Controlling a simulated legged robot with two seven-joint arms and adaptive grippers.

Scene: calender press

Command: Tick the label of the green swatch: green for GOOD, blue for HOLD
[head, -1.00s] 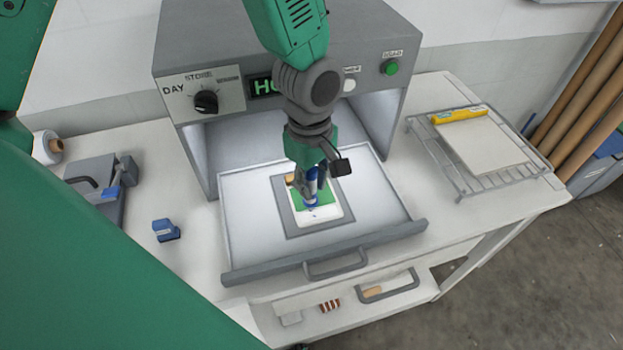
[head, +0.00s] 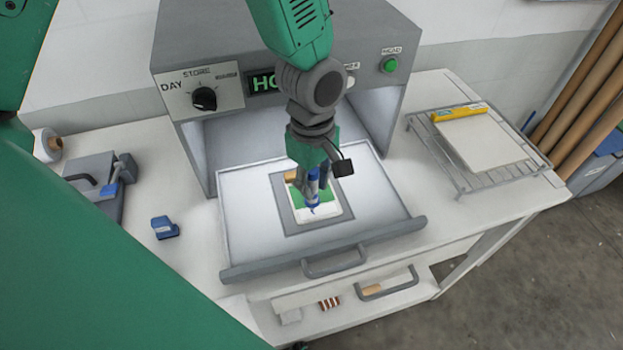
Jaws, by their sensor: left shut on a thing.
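My left gripper (head: 313,186) comes down from the top and is shut on a blue marker (head: 312,188). The marker is held roughly upright, tip down, over the front part of the card. The tip appears at or just above the card's white label strip (head: 325,212); I cannot tell whether it touches. The green swatch (head: 327,197) is behind the tip, partly hidden by the gripper. The card lies on a grey pad (head: 290,221) in the pulled-out press drawer (head: 252,215). Any tick or writing on the label is too small to read. My right gripper is not in view.
The press (head: 172,62) has a dial (head: 204,98), a green display (head: 262,84) partly hidden by my arm, and a green button (head: 389,65). A wire rack (head: 480,182) holds a pale sheet. A blue block-like item (head: 165,228) stands left of the drawer.

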